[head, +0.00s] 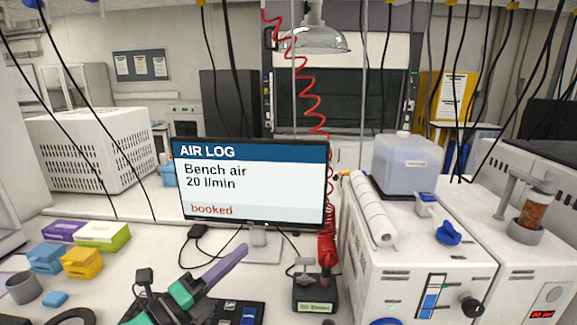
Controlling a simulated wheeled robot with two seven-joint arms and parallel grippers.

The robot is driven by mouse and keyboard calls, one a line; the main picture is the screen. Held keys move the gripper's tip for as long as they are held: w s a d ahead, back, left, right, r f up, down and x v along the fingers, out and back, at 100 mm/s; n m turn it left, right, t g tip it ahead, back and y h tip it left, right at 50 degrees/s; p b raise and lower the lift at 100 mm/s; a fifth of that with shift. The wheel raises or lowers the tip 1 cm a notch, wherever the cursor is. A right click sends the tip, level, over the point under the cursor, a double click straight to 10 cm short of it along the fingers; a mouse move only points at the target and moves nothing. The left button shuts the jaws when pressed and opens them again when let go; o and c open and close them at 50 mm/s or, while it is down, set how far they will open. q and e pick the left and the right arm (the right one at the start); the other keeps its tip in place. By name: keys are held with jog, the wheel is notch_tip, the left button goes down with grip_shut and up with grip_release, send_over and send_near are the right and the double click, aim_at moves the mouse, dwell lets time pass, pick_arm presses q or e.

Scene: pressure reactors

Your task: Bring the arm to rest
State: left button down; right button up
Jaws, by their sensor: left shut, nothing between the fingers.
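My left gripper (238,254) reaches up from the bottom of the head view, left of centre. It has dark and teal parts and long purple-grey fingers, shut with nothing between them. Its fingers are in front of the monitor (250,184), near the lower edge of the screen; I cannot tell the exact gap. The screen reads "AIR LOG, Bench air 20 l/min, booked". My right gripper is not in view.
A dark panel (240,314) lies by my left gripper. A small dark device (315,294) stands right of it. White reactor units (400,275) fill the right. Boxes (82,263) and a grey cup (23,288) stand left.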

pick_arm(q)
jog(key=w+a+n+t+y, duration=0.1)
jog(key=a+n+t+y, duration=0.4)
jog(key=a+n+y, duration=0.75)
jog(key=s+a+f+n+g+y, duration=0.2)
jog(key=a+f+n+g+y, duration=0.3)
jog(key=f+n, duration=0.65)
jog(key=s+d+f+n+g+h, duration=0.25)
jog(key=s+f+g, duration=0.35)
jog(key=s+f, duration=0.3)
jog(key=s+d+f+n+g+h, duration=0.1)
jog(key=s+d+f+g+h, duration=0.15)
jog(key=s+f+g, duration=0.5)
jog(key=s+f+b, duration=0.3)
jog(key=f+b, duration=0.3)
jog(key=f, duration=2.5)
jog(key=s+a+f+b, duration=0.1)
jog(key=s+f+b, duration=0.1)
jog(key=s+f, duration=0.6)
jog(key=s+a+f+g+b, duration=0.1)
jog(key=s+a+f+b, duration=0.1)
jog(key=s+f, duration=0.6)
jog(key=shift+s+a+f+m, duration=0.25)
jog(key=shift+s+f+m, duration=0.1)
jog(key=shift+f, duration=0.5)
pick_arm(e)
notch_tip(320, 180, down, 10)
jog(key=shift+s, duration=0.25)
